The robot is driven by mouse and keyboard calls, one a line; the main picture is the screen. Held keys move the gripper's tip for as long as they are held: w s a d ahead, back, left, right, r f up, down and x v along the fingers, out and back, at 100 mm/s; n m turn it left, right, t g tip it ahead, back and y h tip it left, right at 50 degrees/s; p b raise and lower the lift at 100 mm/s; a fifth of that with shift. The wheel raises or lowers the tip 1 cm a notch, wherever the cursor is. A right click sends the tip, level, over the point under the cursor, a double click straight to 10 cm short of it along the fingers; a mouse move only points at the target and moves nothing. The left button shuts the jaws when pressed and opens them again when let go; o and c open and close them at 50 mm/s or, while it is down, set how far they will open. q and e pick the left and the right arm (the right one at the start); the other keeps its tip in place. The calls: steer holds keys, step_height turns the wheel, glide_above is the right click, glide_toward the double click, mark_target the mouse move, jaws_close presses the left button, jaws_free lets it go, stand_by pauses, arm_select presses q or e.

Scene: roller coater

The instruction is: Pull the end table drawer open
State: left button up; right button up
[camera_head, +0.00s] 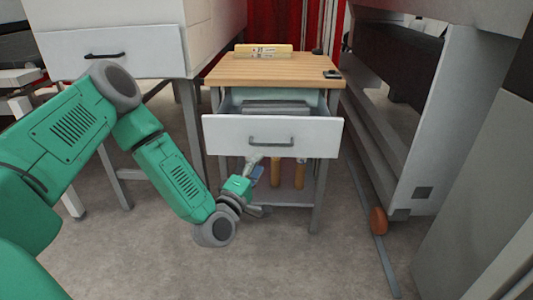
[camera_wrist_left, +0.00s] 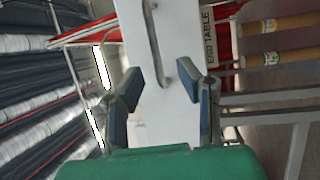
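The end table (camera_head: 290,69) has a light wood top and grey metal legs. Its white-fronted drawer (camera_head: 225,136) stands out from the frame, with its inside showing above the front. The grey bar handle (camera_head: 271,142) is on the drawer front; it also shows in the left wrist view (camera_wrist_left: 154,50). My left gripper (camera_head: 255,167) is below the handle, near the drawer's lower edge. In the left wrist view its two blue-padded fingers (camera_wrist_left: 160,80) are apart, with the white drawer front beyond them and nothing visibly held. My right gripper is not in view.
A yellow block (camera_head: 263,50) and a small black item (camera_head: 332,74) lie on the tabletop. Orange-brown cylinders (camera_head: 299,174) stand beneath the drawer. A white cabinet (camera_head: 110,60) stands left and a grey metal frame (camera_head: 400,130) right. The floor in front is clear.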

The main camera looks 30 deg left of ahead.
arm_select(q)
steer(key=shift+v, duration=1.75)
steer(key=s+d+f+m+g+h+p, duration=0.25)
steer(key=s+d+f+m+g, duration=0.2)
steer(key=d, duration=0.25)
steer(key=s+d+f+m+g+h+p, duration=0.1)
steer(key=s+d+f+m+g+h, duration=0.3)
steer(key=d+f+m, duration=0.2)
steer(key=s+a+f+m+g+y+p, duration=0.1)
steer(key=s+m+g, duration=0.3)
steer(key=s, duration=0.6)
steer(key=s+a+f+m+g+y+p, duration=0.2)
steer(key=s+m+g, duration=0.3)
steer(key=s, duration=0.6)
steer(key=shift+a+f+g+p, duration=0.35)
steer(key=shift+a+f+g, duration=0.15)
steer(key=shift+g, duration=0.25)
steer(key=shift+y, duration=0.25)
